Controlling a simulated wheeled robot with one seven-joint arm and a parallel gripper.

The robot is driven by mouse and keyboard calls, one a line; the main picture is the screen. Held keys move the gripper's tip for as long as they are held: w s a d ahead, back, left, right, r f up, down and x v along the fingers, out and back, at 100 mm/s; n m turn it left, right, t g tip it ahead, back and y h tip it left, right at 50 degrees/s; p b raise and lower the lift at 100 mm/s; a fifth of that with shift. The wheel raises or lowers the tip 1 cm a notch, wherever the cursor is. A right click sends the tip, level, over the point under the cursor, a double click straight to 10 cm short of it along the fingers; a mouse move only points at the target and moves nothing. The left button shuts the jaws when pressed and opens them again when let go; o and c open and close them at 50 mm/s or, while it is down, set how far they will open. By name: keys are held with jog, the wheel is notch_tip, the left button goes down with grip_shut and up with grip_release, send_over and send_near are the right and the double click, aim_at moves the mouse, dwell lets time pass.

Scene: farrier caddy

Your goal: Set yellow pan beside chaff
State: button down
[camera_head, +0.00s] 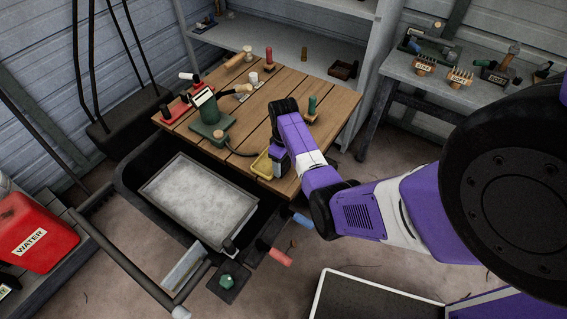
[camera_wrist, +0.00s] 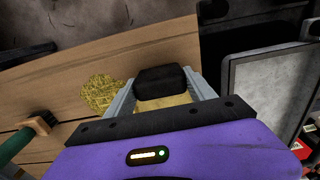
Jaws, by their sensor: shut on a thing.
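My gripper (camera_head: 268,160) is low at the front edge of the wooden bench and shut on the yellow pan (camera_head: 261,166). In the wrist view, a black block, seemingly the pan's grip, and some of the yellow pan (camera_wrist: 168,102) show between the fingers of my gripper (camera_wrist: 162,84). The rest of the pan is hidden by my gripper. The chaff (camera_wrist: 102,93), a flat straw-yellow patch on the boards, lies just left of the left finger in the wrist view. I cannot make out the chaff in the head view. Whether the pan touches the bench is unclear.
A green device (camera_head: 208,128) with a hose stands left of my gripper on the bench. A green-handled tool (camera_head: 312,106) stands to the right, also seen in the wrist view (camera_wrist: 28,138). A grey tray (camera_head: 198,197) sits below the bench front. Bare boards (camera_head: 335,100) lie at the right.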

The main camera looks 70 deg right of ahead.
jog(key=shift+f+b, duration=0.4)
jog(key=shift+f, duration=0.15)
dwell(0.4)
jog(key=shift+c, duration=1.2)
grip_release()
notch_tip(320, 180, up, 8)
jog(key=shift+f, duration=0.1)
jog(key=shift+r+p, duration=2.25)
jog(key=shift+p, duration=0.2)
